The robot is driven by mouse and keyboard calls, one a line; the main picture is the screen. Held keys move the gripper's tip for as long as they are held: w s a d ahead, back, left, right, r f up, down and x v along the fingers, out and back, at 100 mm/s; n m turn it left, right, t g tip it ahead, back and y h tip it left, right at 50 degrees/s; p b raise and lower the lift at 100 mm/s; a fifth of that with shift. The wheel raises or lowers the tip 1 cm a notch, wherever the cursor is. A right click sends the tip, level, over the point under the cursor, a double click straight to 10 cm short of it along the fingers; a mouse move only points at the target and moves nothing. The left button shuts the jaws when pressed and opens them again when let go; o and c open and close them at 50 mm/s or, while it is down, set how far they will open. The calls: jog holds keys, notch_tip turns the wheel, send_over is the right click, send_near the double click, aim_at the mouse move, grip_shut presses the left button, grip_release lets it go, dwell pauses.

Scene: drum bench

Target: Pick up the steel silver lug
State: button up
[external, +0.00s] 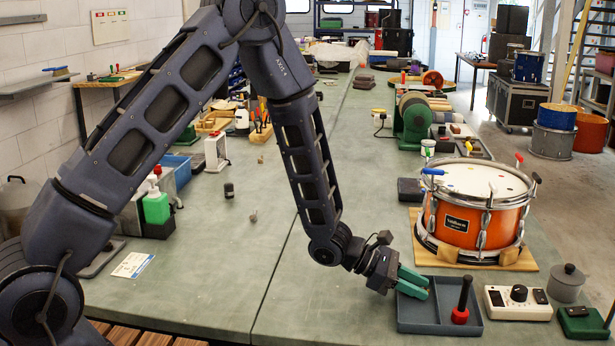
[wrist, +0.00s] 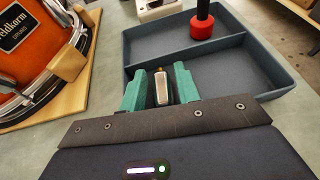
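The silver lug (wrist: 161,88), a small metal piece with a brownish top edge, shows in the wrist view between the two green fingers of my gripper (wrist: 159,86). The fingers are apart, with a gap on the lug's left side; its right side looks close to the right finger. In the external view my gripper (external: 413,282) points down to the right at the left part of the grey tray (external: 471,330). The lug is hidden there. The tray also shows in the wrist view (wrist: 222,72). I cannot tell whether the lug touches the tray floor.
A red-based, black-handled tool (external: 461,302) stands upright in the tray. An orange drum (external: 460,220) on a wooden board is just behind. A white control box (external: 517,303) and a lidded grey pot (external: 567,283) stand to the right. The bench left of my gripper is mostly clear.

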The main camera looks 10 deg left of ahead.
jog(key=shift+d+f, duration=0.15)
jog(key=shift+d, duration=0.15)
grip_shut()
